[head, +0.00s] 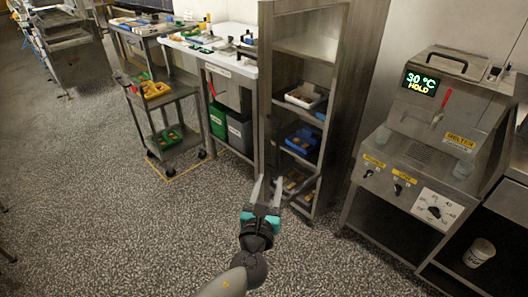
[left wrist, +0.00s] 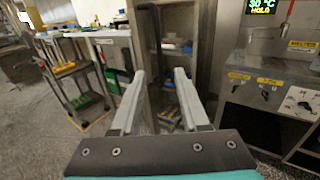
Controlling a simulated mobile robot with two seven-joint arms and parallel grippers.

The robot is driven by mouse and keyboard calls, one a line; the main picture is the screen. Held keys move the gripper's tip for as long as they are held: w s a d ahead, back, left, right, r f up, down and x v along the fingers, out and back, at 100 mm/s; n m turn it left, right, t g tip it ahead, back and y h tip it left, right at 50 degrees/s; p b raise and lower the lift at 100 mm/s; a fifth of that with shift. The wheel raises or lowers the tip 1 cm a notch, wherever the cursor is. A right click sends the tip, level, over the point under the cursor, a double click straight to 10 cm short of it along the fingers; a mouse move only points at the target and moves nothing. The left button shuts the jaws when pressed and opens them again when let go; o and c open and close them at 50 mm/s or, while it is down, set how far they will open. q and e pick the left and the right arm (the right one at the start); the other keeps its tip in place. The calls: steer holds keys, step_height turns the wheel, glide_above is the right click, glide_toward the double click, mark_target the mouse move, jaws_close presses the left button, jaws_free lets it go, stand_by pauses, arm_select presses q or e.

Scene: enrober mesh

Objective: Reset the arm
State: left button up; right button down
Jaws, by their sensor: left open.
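My left gripper (head: 268,191) is in the lower middle of the head view, with a teal and black body and two pale fingers. The fingers stand apart with nothing between them. It is held in free air over the speckled floor, in front of the tall metal rack. In the left wrist view the two grey fingers (left wrist: 160,92) spread apart and point toward the rack, touching nothing. My right gripper shows in neither view.
A tall metal rack (head: 308,47) holds trays on its shelves. A melter (head: 430,130) reading "30 °C HOLD" stands at right, with a white bucket (head: 479,253) below. A white table (head: 215,57) and a cart (head: 157,97) stand left. The floor (head: 120,230) is open in front.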

arm_select(q)
steer(key=s+a+f+n+g+y, duration=0.1)
steer(key=s+a+f+n+g, duration=0.3)
steer(key=f, duration=0.6)
steer(key=s+a+f+n+g+y, duration=0.2)
steer(key=s+a+f+n, duration=0.3)
steer(key=f+n, duration=0.3)
steer(key=s+a+f+n+g+y, duration=0.15)
steer(key=s+a+f+n, duration=0.3)
steer(key=f, duration=0.65)
steer(key=s+a+f+n+g, duration=0.3)
steer(key=s+f+n, duration=0.2)
steer(key=s, duration=0.6)
steer(key=s+a+f+n+g, duration=0.3)
steer(key=s+n, duration=0.5)
steer(key=s, duration=0.3)
steer(key=s+a+f+n+g, duration=0.3)
steer(key=s+f+n, duration=0.3)
steer(key=s, duration=0.5)
steer(key=shift+s+a+f+n, duration=0.35)
steer(key=shift+a+n, duration=0.2)
steer(key=shift+a, duration=0.35)
